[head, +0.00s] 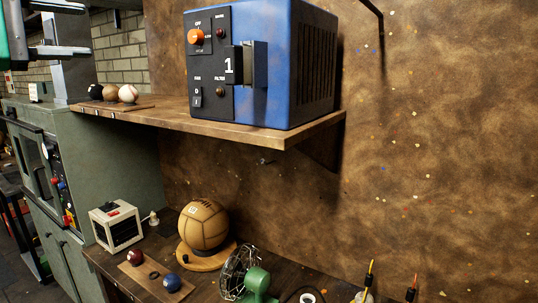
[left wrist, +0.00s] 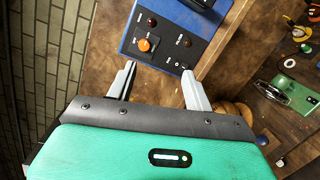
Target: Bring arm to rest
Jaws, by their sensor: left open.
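My left gripper (head: 86,29) is at the top left edge of the head view, with part of its green body and two grey fingers showing. The fingers are apart with nothing between them. In the left wrist view the two pale fingertips (left wrist: 158,68) are spread, and the blue box's control panel shows beyond them. The blue box (head: 292,65) stands on the upper wooden shelf, to the right of my left gripper in the head view. Its panel has an orange knob (head: 196,36). My right gripper does not show.
Several small balls, one a white baseball (head: 128,94), sit on the wooden shelf (head: 170,112). Below are a large tan ball (head: 204,226), a small white heater (head: 116,227), a red ball (head: 134,257), a blue ball (head: 172,282) and a green fan (head: 258,282). A green cabinet (head: 110,165) stands left.

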